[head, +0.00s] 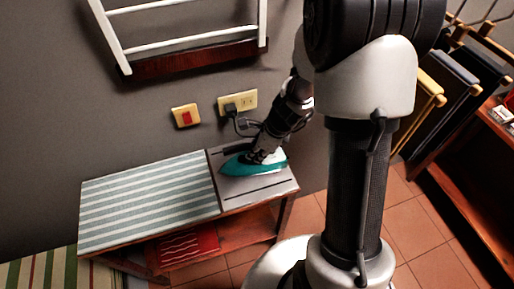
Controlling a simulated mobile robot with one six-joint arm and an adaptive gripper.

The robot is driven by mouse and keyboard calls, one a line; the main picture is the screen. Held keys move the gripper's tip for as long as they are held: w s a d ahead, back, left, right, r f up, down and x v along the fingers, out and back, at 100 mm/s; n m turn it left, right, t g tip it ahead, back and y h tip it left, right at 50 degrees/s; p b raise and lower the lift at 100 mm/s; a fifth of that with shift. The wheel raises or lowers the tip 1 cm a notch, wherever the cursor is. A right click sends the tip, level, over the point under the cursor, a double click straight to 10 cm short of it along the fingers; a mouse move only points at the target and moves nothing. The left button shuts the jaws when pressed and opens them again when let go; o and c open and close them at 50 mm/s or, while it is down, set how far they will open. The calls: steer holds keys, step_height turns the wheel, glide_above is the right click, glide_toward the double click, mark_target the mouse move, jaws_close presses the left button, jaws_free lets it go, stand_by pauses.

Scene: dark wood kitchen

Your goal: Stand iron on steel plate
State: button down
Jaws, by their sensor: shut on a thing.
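A teal and white iron (238,167) is over the grey steel plate (262,190) at the right end of the ironing table. Its pointed end faces left and its sole faces down, in a flat pose. My gripper (262,157) is shut on the iron's upper part from above; the fingertips are small and partly hidden. I cannot tell whether the iron touches the plate or hovers just above it.
A striped ironing surface (145,200) fills the table's left part. A red cloth (188,245) lies on the shelf below. Wall sockets (238,103) with a plug and cord, and a red switch (186,116), are behind. A white rack (185,40) hangs above.

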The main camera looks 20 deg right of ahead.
steer(key=shift+w+f, duration=0.1)
steer(key=shift+f, duration=0.7)
steer(key=shift+f+b, duration=0.15)
steer(key=shift+b, duration=0.2)
steer(key=c, duration=1.4)
jaws_free()
